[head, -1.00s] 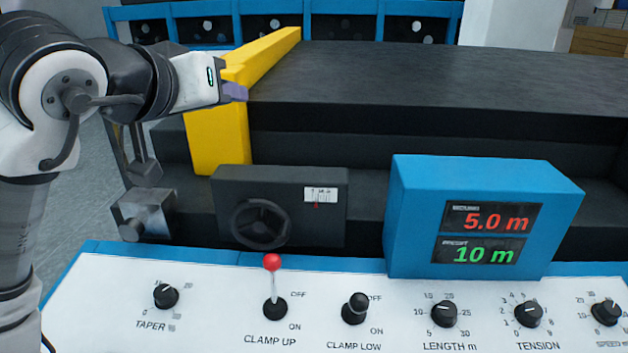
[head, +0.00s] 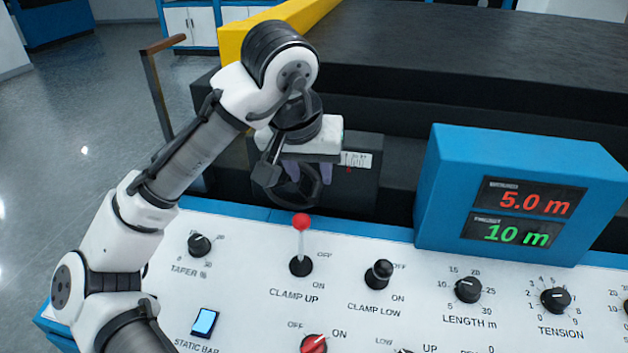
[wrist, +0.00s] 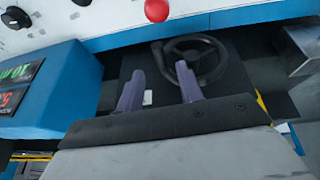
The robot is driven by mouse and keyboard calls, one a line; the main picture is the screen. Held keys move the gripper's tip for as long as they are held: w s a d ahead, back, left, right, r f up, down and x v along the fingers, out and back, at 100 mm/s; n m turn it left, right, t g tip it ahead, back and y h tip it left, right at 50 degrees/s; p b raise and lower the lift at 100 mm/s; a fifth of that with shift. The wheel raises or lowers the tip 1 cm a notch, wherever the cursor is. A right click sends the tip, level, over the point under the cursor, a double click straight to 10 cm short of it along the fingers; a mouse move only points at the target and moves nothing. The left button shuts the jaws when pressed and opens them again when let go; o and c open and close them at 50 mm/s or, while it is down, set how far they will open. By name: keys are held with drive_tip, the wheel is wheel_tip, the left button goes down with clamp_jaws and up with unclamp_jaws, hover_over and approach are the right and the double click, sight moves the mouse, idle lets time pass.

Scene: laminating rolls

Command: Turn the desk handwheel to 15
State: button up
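The black handwheel (head: 292,205) sits on the front of a dark box (head: 362,185) behind the control panel. The box carries a small white scale label (head: 356,159), too small to read. My gripper (head: 308,176) is in front of the box, its purple fingers spread, partly covering the wheel. In the wrist view my gripper (wrist: 160,72) is open with nothing between its fingers. The handwheel (wrist: 222,62) shows there beyond the right fingertip; I cannot tell whether they touch.
The panel's red-knobbed CLAMP UP lever (head: 302,222) stands upright close in front of the wheel. The blue display box (head: 440,190), showing 5.0 m and 10 m, stands to the right. A yellow frame (head: 232,45) and dark machine bed (head: 450,60) lie behind.

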sight(315, 190)
drive_tip(key=shift+x, duration=2.2)
clamp_jaws()
drive_tip(key=shift+f, duration=0.1)
